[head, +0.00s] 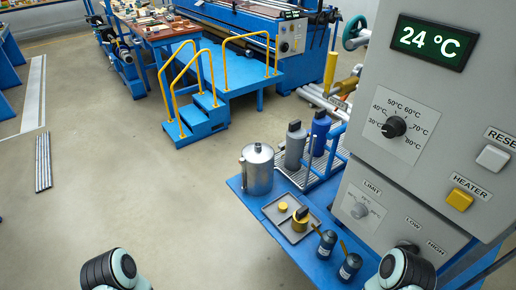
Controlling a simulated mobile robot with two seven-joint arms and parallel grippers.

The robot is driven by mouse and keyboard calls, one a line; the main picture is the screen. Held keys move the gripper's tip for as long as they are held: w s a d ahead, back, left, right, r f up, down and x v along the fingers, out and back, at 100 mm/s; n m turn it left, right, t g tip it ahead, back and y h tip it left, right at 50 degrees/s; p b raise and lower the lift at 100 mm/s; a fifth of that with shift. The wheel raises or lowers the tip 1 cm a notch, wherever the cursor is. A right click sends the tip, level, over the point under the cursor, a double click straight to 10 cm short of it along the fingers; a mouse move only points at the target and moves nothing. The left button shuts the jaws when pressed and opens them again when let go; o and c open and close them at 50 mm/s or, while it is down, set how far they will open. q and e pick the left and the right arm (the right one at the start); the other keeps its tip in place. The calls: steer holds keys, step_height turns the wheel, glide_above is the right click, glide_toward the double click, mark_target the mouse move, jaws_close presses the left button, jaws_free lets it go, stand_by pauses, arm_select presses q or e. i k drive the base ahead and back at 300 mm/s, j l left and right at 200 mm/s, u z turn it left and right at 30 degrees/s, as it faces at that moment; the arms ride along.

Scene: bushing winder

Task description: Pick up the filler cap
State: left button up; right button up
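A grey tray (285,226) lies on the blue bench at the lower middle of the head view. On it are a small flat round yellow cap (283,206) and a larger yellow round piece with a black top (300,223). I cannot tell for sure which of them is the filler cap. Both sit in the tray with nothing holding them. Only rounded links of my two arms show at the bottom edge, left and right. Neither gripper is in view.
A metal can (257,170) stands behind the tray on the blue bench (236,186). Grey (295,148) and blue (320,134) bottles stand in a rack. Two dark bottles (327,243) stand in front. A grey control cabinet (440,120) reading 24 °C borders the right.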

mark_target(283, 206)
steer(key=i+j+z, duration=0.1)
steer(key=z, duration=0.55)
steer(key=i+j+z, duration=0.2)
steer(key=j+z, duration=0.15)
steer(key=j, duration=0.3)
steer(key=j+z, duration=0.2)
steer(key=j, duration=0.15)
steer(key=i, duration=0.05)
